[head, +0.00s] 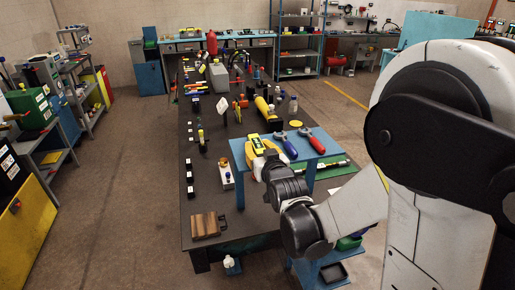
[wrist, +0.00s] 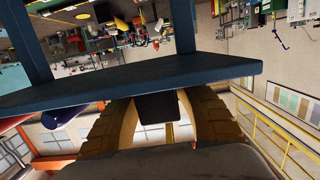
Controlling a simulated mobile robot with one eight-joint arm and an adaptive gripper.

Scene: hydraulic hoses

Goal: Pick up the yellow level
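The yellow level (head: 257,143) shows in the head view on the blue raised stand (head: 313,150), at its left end. My gripper (head: 264,160) is right at it, at the stand's near left edge, and partly hides it. In the wrist view my gripper's two yellow-brown fingers (wrist: 157,118) stand apart beside the stand's edge (wrist: 120,90). A dark block (wrist: 157,107) fills the gap between the fingertips; it may be the level's end. I cannot tell whether the fingers press on it.
Blue-handled pliers (head: 286,146) and red-handled pliers (head: 312,141) lie on the stand just right of the level. A dark workbench (head: 212,170) runs below, with a wooden block (head: 208,225) at its near left corner.

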